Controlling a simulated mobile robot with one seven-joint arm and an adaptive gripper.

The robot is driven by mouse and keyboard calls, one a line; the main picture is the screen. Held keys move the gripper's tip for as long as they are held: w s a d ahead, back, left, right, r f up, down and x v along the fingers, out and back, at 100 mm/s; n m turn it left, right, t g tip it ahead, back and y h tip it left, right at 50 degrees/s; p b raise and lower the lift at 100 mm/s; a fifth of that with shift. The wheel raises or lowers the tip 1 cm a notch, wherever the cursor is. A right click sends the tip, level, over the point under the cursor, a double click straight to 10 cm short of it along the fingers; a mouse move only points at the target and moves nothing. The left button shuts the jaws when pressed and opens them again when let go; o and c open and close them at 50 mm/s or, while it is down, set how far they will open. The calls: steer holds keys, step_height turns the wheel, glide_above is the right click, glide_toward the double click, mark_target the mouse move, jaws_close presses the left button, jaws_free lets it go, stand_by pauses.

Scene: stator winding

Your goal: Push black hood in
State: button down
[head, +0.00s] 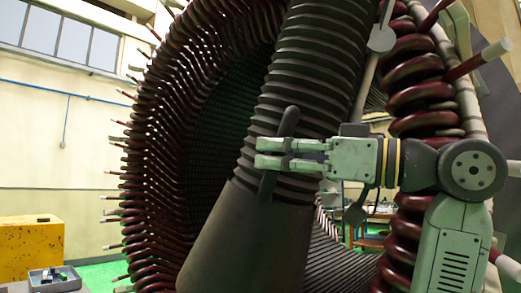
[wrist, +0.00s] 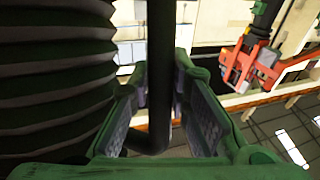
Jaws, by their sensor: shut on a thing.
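The black hood (head: 235,235) is a large dark smooth cone at the lower middle of the head view. A ribbed dark section (head: 318,70) rises above it and fills the left of the wrist view (wrist: 50,80). A black bar handle (head: 289,118) stands out from the ribbed part, slightly tilted. My gripper (head: 262,153) reaches in from the right and is shut on the handle around its middle. In the wrist view the handle (wrist: 160,60) runs between the two green fingers. Where the handle joins the hood is partly hidden by the fingers.
The stator's dark red coils (head: 165,120) curve around the hood on the left, and more coils (head: 420,75) stand close to my arm on the right. A yellow block (head: 30,248) stands at lower left. An orange machine (wrist: 250,65) shows in the wrist view.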

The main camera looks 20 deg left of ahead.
steer(key=shift+d+r, duration=0.1)
steer(key=shift+r, duration=0.05)
steer(key=c, duration=1.7)
jaws_free()
steer(key=shift+s, duration=0.1)
steer(key=shift+o, duration=1.1)
steer(key=s+d+f, duration=0.1)
steer(key=d, duration=1)
steer(key=shift+s+d+f, duration=0.15)
steer(key=shift+d+f, duration=0.2)
steer(key=shift+d, duration=0.05)
steer(key=shift+f, duration=0.1)
